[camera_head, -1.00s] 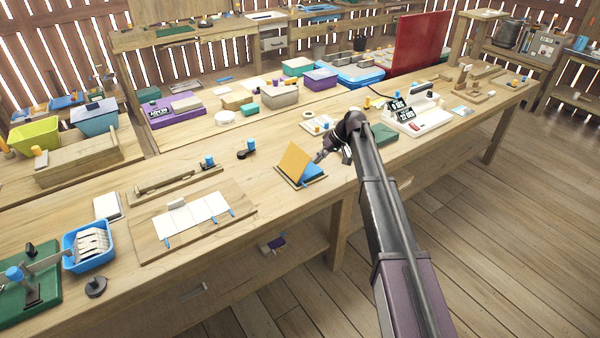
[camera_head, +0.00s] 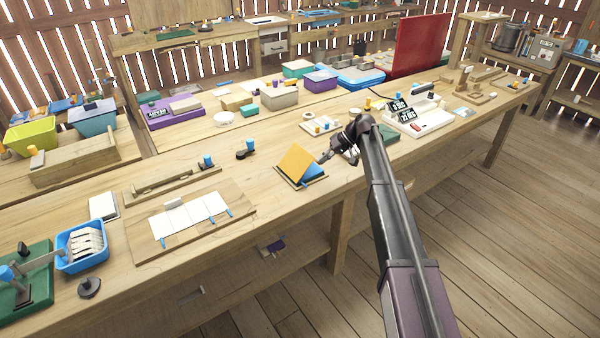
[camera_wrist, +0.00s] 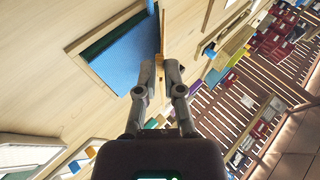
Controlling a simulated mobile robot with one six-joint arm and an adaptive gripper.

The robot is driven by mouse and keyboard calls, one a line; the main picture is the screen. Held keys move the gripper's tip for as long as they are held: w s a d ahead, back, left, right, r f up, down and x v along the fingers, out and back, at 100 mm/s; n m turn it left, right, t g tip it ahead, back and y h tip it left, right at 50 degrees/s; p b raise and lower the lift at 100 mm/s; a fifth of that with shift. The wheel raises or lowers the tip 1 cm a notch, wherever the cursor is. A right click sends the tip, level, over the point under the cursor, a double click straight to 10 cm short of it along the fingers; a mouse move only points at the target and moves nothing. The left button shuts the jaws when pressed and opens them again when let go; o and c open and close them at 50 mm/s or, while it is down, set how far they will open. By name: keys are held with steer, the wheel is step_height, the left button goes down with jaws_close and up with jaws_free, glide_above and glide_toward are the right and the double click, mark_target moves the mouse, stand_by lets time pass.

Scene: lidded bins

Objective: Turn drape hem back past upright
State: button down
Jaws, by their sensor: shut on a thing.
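The drape is an orange flap (camera_head: 296,160) standing tilted on a small wood-edged board (camera_head: 287,181) near the front edge of the bench. Its upper edge leans to the right, over a blue surface (camera_head: 314,173). In the wrist view the blue surface (camera_wrist: 130,58) lies in its frame, and the flap shows nearly edge-on as a thin strip (camera_wrist: 157,22). My gripper (camera_wrist: 160,65) is shut on the flap's edge. In the head view my gripper (camera_head: 324,157) is at the flap's right side, small and partly hard to make out.
A white-panelled board (camera_head: 190,218) lies to the left, with a blue bin (camera_head: 80,262) beyond it. A small tray of pegs (camera_head: 318,127) and a white device (camera_head: 424,122) stand right and behind. Bare bench lies left of the flap.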

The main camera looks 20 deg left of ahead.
steer(key=shift+f, duration=0.1)
steer(key=shift+w+d+f+g+y+b, duration=0.45)
steer(key=shift+w+f+g+y+b, duration=0.25)
steer(key=shift+b, duration=1.15)
steer(key=shift+s, duration=0.15)
steer(key=c, duration=0.7)
jaws_free()
steer(key=shift+p+v, duration=1.05)
steer(key=shift+v, duration=0.7)
steer(key=shift+r, duration=0.15)
